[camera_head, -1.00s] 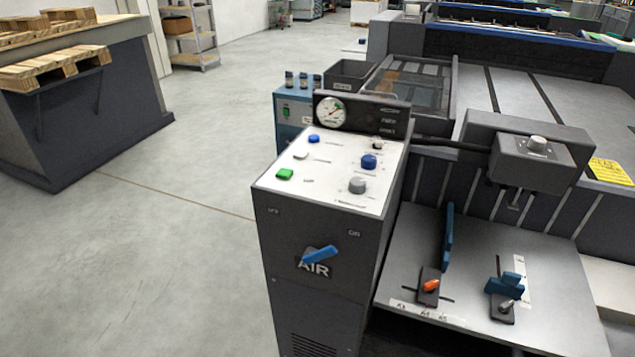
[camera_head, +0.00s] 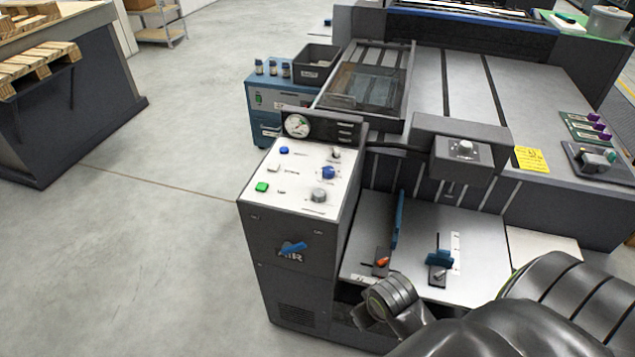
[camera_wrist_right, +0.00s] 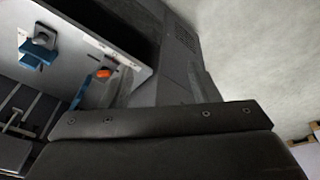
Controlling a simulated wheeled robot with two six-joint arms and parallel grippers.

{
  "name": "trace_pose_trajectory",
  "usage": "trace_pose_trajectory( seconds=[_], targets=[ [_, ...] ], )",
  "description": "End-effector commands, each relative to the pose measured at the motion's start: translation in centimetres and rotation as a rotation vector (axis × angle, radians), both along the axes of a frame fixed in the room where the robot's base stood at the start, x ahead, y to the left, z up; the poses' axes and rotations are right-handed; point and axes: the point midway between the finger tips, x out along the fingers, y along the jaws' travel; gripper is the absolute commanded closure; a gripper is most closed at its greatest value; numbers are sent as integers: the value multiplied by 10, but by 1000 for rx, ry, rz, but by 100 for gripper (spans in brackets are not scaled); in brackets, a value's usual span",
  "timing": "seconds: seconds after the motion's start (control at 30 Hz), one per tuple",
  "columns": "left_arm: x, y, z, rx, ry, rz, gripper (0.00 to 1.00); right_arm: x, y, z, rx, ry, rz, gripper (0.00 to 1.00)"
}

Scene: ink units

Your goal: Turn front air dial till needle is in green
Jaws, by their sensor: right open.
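The air cabinet (camera_head: 290,225) stands at the centre of the head view with a white sloping top panel. The panel carries a blue knob (camera_head: 328,172), a grey knob (camera_head: 319,195) nearer the front, and a small silver knob (camera_head: 336,153) at the back. Their labels are too small to read. The round gauge (camera_head: 297,125) sits behind the panel; its needle's reading is too small to tell. A blue lever (camera_head: 293,248) is on the cabinet front at the word AIR. My right gripper (camera_wrist_right: 160,78) is open and empty, away from the dials. My left gripper is not in view.
Beside the cabinet is a grey shelf (camera_head: 465,225) with an orange-tipped clamp (camera_head: 381,262) and a blue clamp (camera_head: 439,258). A box with a knob (camera_head: 465,147) overhangs it. A blue unit (camera_head: 262,105) stands behind. Floor left of the cabinet is clear.

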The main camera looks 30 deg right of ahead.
Motion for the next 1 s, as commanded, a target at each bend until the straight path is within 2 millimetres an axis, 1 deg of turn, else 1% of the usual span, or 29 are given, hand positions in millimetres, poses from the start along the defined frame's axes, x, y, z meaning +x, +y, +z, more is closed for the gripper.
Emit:
trace_pose_trajectory(
  seconds=[0.03,0.07,0.1,0.17,0.2,0.27,0.3,0.37,0.4,0.47,0.5,0.6,0.67,0.7,0.8,0.9,1.0],
  targets=[
    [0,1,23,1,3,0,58,20,-1,41,3,-8,1,45],
    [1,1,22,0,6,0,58,32,-2,54,7,-4,-4,45],
    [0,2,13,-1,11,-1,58,47,-3,62,14,8,-12,45],
    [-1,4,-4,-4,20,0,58,69,-6,69,22,25,-27,45],
    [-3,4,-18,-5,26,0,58,84,-8,74,27,36,-39,45],
    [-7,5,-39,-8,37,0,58,107,-12,81,33,54,-59,45],
    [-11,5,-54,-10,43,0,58,121,-15,85,36,66,-75,45],
    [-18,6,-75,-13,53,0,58,142,-20,92,42,81,-98,45],
    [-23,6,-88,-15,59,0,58,156,-23,97,45,92,-115,45],
    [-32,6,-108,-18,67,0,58,176,-28,106,51,105,-142,45],
    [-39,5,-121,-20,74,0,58,189,-31,114,55,114,-161,45],
    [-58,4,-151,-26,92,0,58,220,-39,134,67,136,-211,45],
    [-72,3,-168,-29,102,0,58,238,-44,148,76,147,-244,45],
    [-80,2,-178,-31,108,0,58,250,-47,158,81,154,-265,45],
    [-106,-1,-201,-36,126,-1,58,276,-55,186,100,172,-323,45],
    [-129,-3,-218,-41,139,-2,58,297,-61,215,122,189,-376,45],
    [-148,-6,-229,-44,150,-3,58,311,-65,238,142,200,-418,45]
  ],
)
